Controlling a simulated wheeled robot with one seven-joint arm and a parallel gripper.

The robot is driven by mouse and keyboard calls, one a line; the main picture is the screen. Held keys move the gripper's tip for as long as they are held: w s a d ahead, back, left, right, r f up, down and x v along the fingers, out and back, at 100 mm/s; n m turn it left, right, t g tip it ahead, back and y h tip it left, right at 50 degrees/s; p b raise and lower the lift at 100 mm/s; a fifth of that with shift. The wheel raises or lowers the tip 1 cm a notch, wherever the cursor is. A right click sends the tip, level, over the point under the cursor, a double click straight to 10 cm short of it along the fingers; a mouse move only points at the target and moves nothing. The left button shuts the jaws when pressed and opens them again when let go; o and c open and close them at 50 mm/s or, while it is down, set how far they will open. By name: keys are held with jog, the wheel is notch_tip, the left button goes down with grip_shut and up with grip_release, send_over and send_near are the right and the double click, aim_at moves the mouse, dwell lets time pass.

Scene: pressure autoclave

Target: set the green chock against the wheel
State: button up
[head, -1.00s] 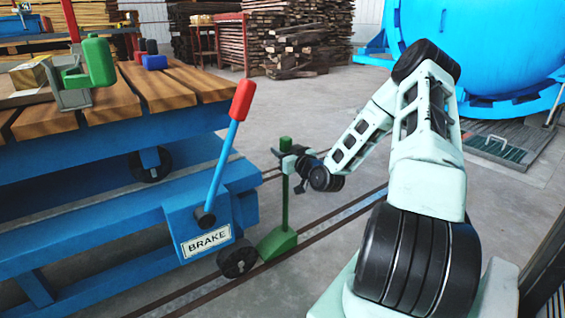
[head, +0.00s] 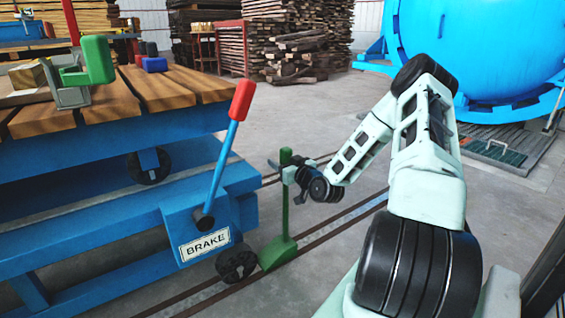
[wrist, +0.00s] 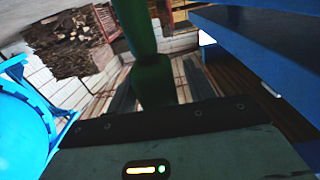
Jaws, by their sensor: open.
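The green chock (head: 277,252) stands on the rail right beside the cart's near wheel (head: 236,263); its wedge foot appears to touch the wheel, though a small gap is hard to rule out. Its upright green post (head: 285,205) rises to a knob at the top. My gripper (head: 281,168) is at the upper part of the post, with its fingers open. In the wrist view the green post (wrist: 153,80) passes between the two open fingers, close to the palm.
The blue cart (head: 110,220) carries wooden planks and a BRAKE box (head: 205,243) with a red-handled lever (head: 228,135). Rails (head: 330,225) run along the floor. The blue autoclave (head: 490,50) and stacked timber (head: 290,40) stand behind.

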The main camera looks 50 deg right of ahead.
jog(key=p+v, duration=0.4)
jog(key=v, duration=0.8)
jog(key=shift+p, duration=0.3)
jog(key=shift+r, duration=0.1)
